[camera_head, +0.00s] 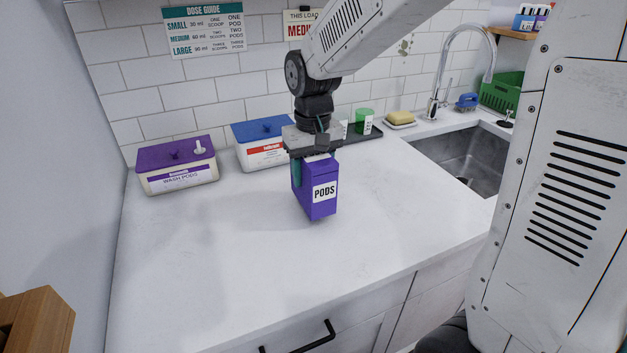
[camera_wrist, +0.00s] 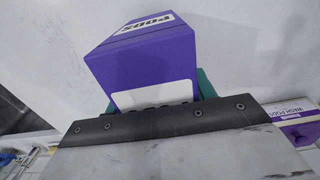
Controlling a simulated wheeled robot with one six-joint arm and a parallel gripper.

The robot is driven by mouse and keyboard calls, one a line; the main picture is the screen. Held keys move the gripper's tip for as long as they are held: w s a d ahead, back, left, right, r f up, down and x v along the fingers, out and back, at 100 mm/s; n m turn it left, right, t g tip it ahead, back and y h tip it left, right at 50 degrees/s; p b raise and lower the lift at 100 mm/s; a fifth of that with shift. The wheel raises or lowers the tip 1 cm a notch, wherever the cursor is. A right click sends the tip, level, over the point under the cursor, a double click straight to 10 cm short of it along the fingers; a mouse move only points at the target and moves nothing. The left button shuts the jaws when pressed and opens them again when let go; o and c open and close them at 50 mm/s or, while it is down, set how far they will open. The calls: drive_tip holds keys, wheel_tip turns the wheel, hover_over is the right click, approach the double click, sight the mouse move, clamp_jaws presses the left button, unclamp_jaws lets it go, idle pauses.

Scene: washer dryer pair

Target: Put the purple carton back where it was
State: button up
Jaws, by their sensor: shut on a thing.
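The purple carton (camera_head: 321,202) has a white label reading PODS and is upright over the white counter in the head view. My gripper (camera_head: 313,165) points down and is shut on the upper part of the carton. In the wrist view the carton (camera_wrist: 150,62) fills the upper middle, with a white patch on its near face and part of a teal finger beside it. I cannot tell whether the carton's base touches the counter or is slightly above it. The fingertips are mostly hidden in both views.
A purple-lidded WASH PODS tub (camera_head: 177,168) and a blue-lidded tub (camera_head: 262,148) stand along the tiled wall. A dark tray (camera_head: 368,135) with cups lies behind my gripper. A sponge (camera_head: 400,117) and sink (camera_head: 465,155) are right. The front counter (camera_head: 220,260) is clear.

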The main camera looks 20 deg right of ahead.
drive_tip(key=shift+f, duration=1.3)
drive_tip(key=shift+f, duration=0.1)
drive_tip(key=o, duration=1.2)
